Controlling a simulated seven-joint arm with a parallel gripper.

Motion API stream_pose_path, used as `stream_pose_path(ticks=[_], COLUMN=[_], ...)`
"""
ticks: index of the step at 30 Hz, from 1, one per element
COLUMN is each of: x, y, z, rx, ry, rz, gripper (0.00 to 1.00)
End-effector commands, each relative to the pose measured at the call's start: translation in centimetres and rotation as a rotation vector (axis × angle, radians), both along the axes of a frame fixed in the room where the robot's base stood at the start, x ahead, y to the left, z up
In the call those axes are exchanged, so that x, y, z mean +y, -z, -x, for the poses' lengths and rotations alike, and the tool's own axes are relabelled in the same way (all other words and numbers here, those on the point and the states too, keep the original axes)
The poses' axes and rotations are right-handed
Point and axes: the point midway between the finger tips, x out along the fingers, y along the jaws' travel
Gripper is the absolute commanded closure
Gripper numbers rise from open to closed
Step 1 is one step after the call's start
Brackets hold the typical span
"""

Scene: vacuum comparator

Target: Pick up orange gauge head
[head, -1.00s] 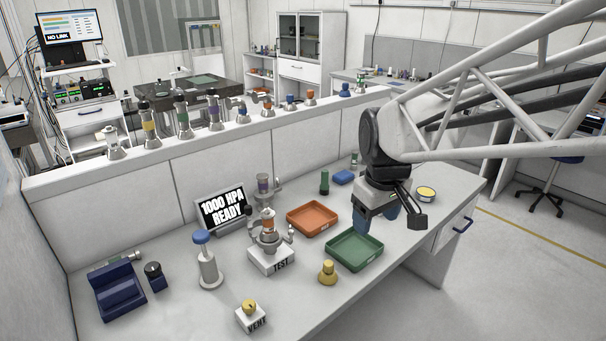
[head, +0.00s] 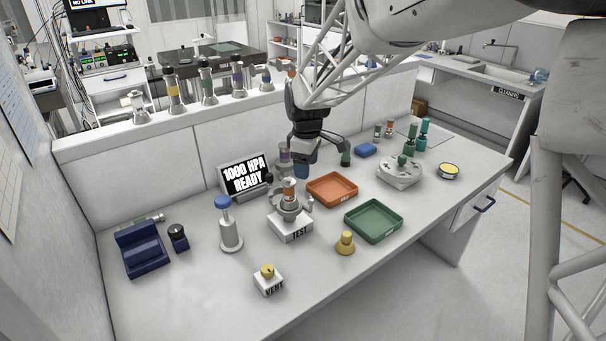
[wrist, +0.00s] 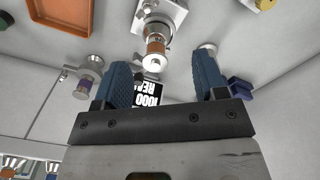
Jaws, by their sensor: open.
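The orange gauge head (head: 289,188), a metal cylinder with an orange band, stands upright in the clamp fitting on the white TEST block (head: 291,230). In the wrist view the orange gauge head (wrist: 155,46) shows beyond the fingertips, roughly between them sideways. My gripper (head: 292,172) is above and behind the TEST block in the head view, apart from the gauge head. Its blue fingers (wrist: 163,72) are spread with nothing held between them. My gripper partly hides the purple-banded gauge head behind.
The READY display (head: 246,175) stands close behind the TEST block. An orange tray (head: 332,203) and a green tray (head: 373,237) lie to the right. A blue-topped post (head: 230,225) stands left, the VENT knob block (head: 267,282) in front.

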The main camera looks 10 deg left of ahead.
Motion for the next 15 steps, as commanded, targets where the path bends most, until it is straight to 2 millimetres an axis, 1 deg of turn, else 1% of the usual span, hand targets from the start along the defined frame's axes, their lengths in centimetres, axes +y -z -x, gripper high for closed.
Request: stream_pose_path(ticks=[1, 6, 9, 15], x=[1.3, 4.1, 5.0, 5.5], y=[0.8, 2.5, 3.1, 3.4], z=[-0.6, -2.0, -2.5, -2.7], rx=[0.006, 0.017, 0.02, 0.022], ry=[-0.033, -0.125, -0.154, -0.172], rz=[0.003, 0.008, 0.01, 0.011], gripper=[0.35, 0.35, 0.35, 0.35])
